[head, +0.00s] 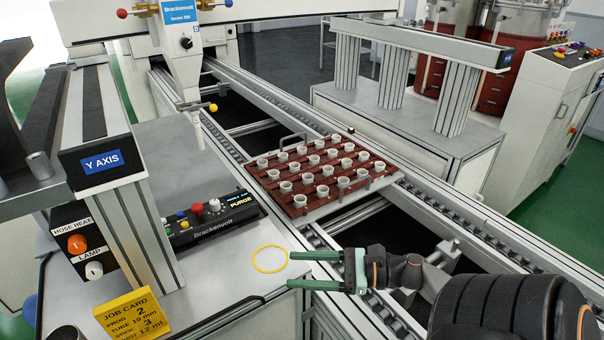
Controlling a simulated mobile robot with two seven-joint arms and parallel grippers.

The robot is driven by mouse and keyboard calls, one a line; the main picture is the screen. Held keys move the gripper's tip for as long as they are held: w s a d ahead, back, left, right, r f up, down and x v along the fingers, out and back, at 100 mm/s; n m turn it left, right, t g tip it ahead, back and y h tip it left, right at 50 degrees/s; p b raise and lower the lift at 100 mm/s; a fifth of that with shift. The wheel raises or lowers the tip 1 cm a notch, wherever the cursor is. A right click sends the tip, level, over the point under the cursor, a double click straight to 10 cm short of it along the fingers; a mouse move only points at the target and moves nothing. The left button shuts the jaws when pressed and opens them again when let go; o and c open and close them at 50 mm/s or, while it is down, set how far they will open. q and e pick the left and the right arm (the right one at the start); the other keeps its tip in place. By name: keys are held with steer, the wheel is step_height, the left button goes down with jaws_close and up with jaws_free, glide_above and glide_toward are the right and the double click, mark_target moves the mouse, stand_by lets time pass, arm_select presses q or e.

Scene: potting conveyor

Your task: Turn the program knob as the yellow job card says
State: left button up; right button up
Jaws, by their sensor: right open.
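The yellow job card (132,315) stands at the lower left; it reads PROG 2, TUBE 10 mm, STICK 3 and a last line ending in 12 ml. The Brackenvolt control panel (214,235) lies on the grey bench. It carries a white knob (214,206), a red knob or button (197,211), small coloured buttons and a lit display marked PURGE. I cannot read which knob is the program one. My right gripper (290,270), with green fingers, is open and empty, to the right of and nearer than the panel, apart from it. My left gripper is not in view.
A yellow ring (270,259) lies on the bench by my right fingertips. An orange HOSE HEAT knob (76,243) and a white LAMP knob (94,271) sit at left. A red-brown tray (300,208) of white cups rests on the conveyor. The Y AXIS beam (101,160) rises left of the panel.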

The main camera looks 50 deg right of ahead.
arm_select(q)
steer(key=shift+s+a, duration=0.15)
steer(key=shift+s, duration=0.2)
arm_select(e)
steer(key=s+a+f+n+g+y, duration=0.1)
steer(key=s+a+f+n+g, duration=0.2)
steer(key=a+n, duration=0.3)
steer(key=shift+s+a+f+g, duration=0.4)
steer(key=shift+a+f, duration=0.2)
steer(key=shift+f, duration=0.05)
steer(key=s+a+f+n+g+h+p, duration=0.25)
steer(key=f+n+h, duration=0.35)
steer(key=f+n, duration=0.5)
arm_select(q)
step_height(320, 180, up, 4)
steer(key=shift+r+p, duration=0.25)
steer(key=shift+p, duration=0.75)
arm_select(e)
steer(key=a+f+n+t+h, duration=0.2)
steer(key=a+n, duration=0.5)
steer(key=n, duration=0.4)
steer(key=shift+s+f+n+h, duration=0.3)
steer(key=shift+f+n+h, duration=0.1)
steer(key=shift+f+h, duration=0.1)
